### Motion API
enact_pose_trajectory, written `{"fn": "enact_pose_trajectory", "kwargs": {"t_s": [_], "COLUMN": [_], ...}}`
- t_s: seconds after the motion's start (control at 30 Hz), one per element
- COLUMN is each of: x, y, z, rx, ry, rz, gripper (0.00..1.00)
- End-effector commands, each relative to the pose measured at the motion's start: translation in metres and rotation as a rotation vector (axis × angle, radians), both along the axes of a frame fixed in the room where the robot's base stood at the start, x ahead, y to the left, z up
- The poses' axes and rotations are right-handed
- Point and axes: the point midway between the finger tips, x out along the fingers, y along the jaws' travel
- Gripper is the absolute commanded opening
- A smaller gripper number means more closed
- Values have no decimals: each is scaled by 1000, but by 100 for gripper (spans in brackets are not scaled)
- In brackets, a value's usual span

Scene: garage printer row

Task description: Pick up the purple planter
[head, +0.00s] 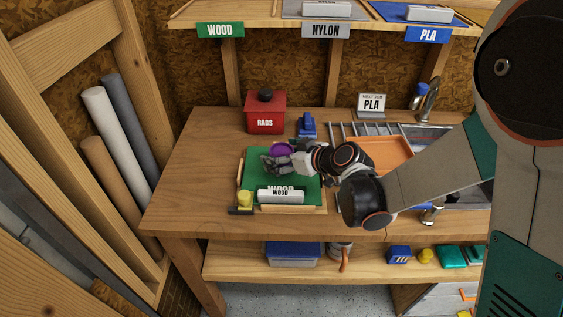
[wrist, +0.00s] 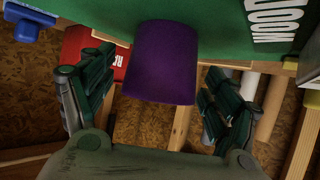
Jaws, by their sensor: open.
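The purple planter (head: 281,149) stands on the green mat (head: 256,176) on the workbench, partly hidden behind my gripper in the head view. My gripper (head: 270,163) is open at the planter's near side. In the wrist view the planter (wrist: 165,62) is centred between the spread fingers of my gripper (wrist: 158,100), with a visible gap on both sides. The fingers do not appear to touch it.
A WOOD label (head: 281,195) stands at the mat's front, with a yellow object (head: 244,199) at the front left corner. Behind are a red RAGS box (head: 266,113) and a blue item (head: 307,125). An orange tray (head: 380,153) lies to the right. The bench's left end is clear.

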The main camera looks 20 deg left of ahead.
Motion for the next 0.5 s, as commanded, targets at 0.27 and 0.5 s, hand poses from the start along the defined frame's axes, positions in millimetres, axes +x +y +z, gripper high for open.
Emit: {"fn": "enact_pose_trajectory", "kwargs": {"t_s": [0.27,0.5], "x": [2,2], "y": [4,4], "z": [-2,-2], "rx": [0,0], "ry": [0,0], "rz": [0,-1], "gripper": [78,33]}}
